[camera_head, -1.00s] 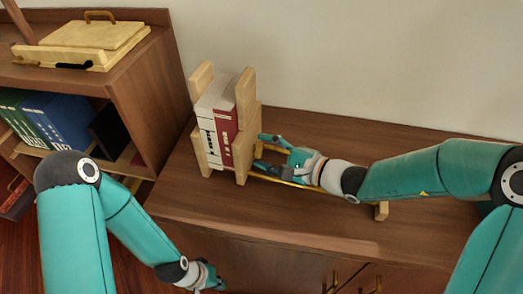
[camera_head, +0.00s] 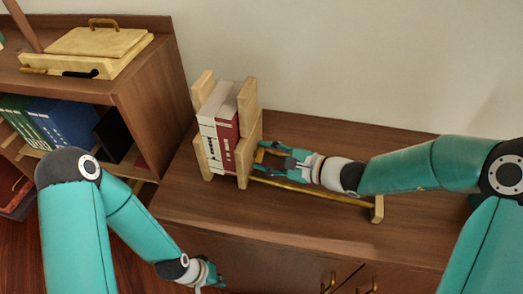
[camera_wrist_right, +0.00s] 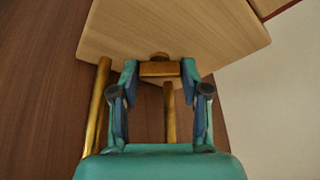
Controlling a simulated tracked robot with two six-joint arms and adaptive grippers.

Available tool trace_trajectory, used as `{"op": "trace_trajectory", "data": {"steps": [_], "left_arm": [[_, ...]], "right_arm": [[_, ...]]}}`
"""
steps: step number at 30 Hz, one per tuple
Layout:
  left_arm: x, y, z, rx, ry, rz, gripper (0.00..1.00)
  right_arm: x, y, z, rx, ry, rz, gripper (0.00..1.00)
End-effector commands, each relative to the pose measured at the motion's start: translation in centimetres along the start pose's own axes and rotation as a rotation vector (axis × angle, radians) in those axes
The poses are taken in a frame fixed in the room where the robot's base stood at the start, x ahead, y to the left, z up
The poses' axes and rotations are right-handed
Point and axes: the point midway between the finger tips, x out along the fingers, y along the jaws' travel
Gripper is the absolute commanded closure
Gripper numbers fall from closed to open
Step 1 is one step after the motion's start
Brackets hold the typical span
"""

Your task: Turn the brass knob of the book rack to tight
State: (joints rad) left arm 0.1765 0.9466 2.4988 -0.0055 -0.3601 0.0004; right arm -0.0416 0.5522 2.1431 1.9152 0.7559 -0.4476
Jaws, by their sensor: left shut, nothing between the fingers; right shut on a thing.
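The wooden book rack (camera_head: 246,167) stands on the cabinet top, with white and red books (camera_head: 226,128) upright between its end boards. Its brass rail (camera_head: 320,192) runs right to a wooden foot (camera_head: 377,208). In the right wrist view, the brass knob (camera_wrist_right: 160,69) sits against the pale wooden board (camera_wrist_right: 170,30). My right gripper (camera_wrist_right: 160,73) is shut on the knob, one finger at each side; in the head view it (camera_head: 260,155) reaches the rack's right board. My left gripper (camera_head: 217,284) is low, left of centre, shut and empty, apart from the rack.
A bookcase (camera_head: 150,110) stands at the left, with blue and green books (camera_head: 55,120) inside and a pale wooden box (camera_head: 85,50) on top. The cabinet top (camera_head: 300,220) is bare in front of the rail. The wall is close behind.

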Motion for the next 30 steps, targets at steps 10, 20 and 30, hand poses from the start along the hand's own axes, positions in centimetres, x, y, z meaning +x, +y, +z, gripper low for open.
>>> {"op": "trace_trajectory", "data": {"steps": [10, 20, 30], "left_arm": [[-5.2, 1.9, 0.0, 0.0, 0.0, 0.0, 1.0], [-8.7, 3.1, 0.1, 0.0, 0.0, 0.0, 1.0], [-10.2, 3.7, 0.1, 0.0, 0.0, 0.0, 1.0]], "right_arm": [[-0.3, -1.2, 0.4, 0.297, 0.002, 0.113, 0.89], [-0.2, -1.3, 0.2, 0.534, -0.003, 0.21, 0.89], [-0.1, -1.2, 0.0, 0.65, -0.007, 0.258, 0.89]]}}
